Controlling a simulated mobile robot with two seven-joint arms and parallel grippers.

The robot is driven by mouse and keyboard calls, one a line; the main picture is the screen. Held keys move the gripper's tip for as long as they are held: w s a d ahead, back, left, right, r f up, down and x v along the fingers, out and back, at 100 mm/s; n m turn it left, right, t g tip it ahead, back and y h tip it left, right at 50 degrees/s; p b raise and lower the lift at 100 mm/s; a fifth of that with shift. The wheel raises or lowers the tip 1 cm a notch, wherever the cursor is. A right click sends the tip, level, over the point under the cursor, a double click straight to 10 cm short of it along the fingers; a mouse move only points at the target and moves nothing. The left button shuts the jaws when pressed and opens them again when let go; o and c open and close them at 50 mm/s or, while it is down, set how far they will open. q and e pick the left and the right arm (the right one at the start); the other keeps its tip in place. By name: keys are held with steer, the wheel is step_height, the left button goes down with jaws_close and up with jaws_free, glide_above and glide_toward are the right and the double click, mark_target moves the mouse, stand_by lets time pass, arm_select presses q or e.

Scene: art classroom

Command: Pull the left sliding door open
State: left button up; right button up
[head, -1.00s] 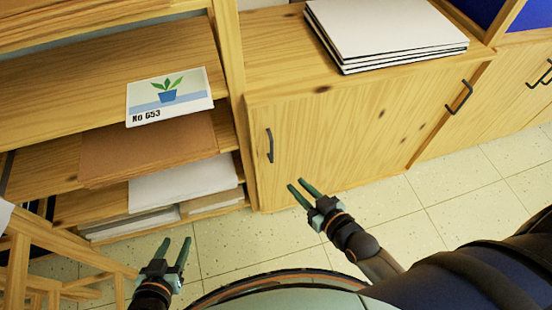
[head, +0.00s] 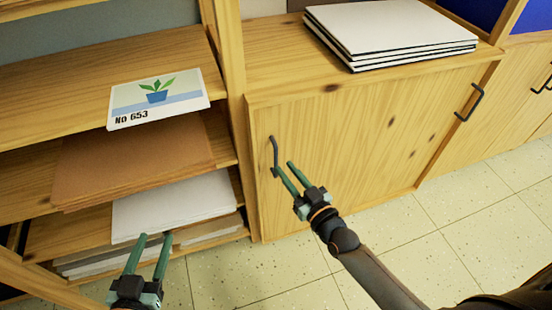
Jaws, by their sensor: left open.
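The left sliding door (head: 335,150) is a light wood panel on the low cabinet, with a dark upright bar handle (head: 274,155) near its left edge. It looks closed, with no gap at its left side. My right gripper (head: 283,166) is open in front of the door. Its left fingertip overlaps the handle's lower end in the picture, and its other fingertip is to the right of the handle. I cannot tell whether they touch. My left gripper (head: 154,240) is open and empty, low in front of the open shelves.
Shelves (head: 60,90) on the left hold a plant card marked No 653 (head: 158,98), brown sheets (head: 130,160) and white paper (head: 175,203). White boards (head: 390,30) lie on the cabinet top. Another dark handle (head: 470,103) is at right. The tiled floor (head: 440,240) is clear.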

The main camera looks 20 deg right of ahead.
mark_target(277, 159)
arm_select(q)
step_height(277, 159, up, 8)
steer(key=w+m+t+h+b, duration=0.1)
steer(key=t, duration=0.2)
steer(key=shift+d+t, duration=0.15)
steer(key=shift+t, duration=0.15)
arm_select(e)
steer(key=x, duration=0.6)
steer(key=shift+a, duration=0.1)
jaws_close()
stand_by(0.4)
